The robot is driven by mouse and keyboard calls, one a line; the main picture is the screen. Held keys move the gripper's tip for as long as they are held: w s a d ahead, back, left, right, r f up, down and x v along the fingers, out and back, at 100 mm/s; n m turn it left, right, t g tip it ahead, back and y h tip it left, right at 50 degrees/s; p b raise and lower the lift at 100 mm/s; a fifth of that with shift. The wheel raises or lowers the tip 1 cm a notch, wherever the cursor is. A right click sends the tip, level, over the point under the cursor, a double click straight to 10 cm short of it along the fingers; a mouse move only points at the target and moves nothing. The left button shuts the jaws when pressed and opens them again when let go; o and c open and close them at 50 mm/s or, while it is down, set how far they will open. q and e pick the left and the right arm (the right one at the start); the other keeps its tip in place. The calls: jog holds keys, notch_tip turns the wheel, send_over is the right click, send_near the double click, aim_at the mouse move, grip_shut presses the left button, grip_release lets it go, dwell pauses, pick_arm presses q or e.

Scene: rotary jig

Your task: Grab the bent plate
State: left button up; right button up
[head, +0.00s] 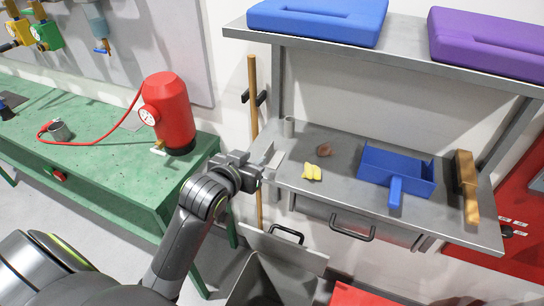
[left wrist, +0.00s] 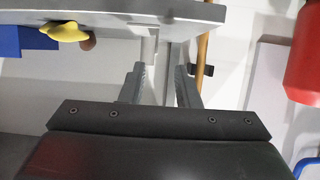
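The bent plate (head: 276,159) looks like a small light grey metal piece at the left end of the grey bench, with one part lying flat and one part angled up. In the left wrist view a grey piece, apparently the same plate (left wrist: 148,45), shows at the bench edge, beyond the fingertips. My left gripper (head: 262,166) is at the bench's left edge, beside the plate. In the left wrist view its two fingers (left wrist: 161,85) are apart with nothing seen between them. Whether they touch the plate is unclear. My right gripper is not in view.
A wooden pole (head: 254,110) stands behind my gripper. A red tank (head: 170,110) stands on the green table (head: 90,160).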

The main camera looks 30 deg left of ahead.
aim_at(270, 153)
pick_arm(q)
jog(key=p+x, duration=0.1)
jog(key=x, duration=0.4)
jog(key=shift+w+f, duration=0.1)
jog(key=shift+w, duration=0.65)
jog(key=x, duration=0.1)
jog(key=p+x, duration=0.1)
jog(key=x, duration=0.1)
jog(key=shift+d+p, duration=0.2)
jog(key=shift+p, duration=0.1)
jog(key=shift+w+f, duration=0.3)
jog(key=shift+w, duration=0.25)
grip_shut()
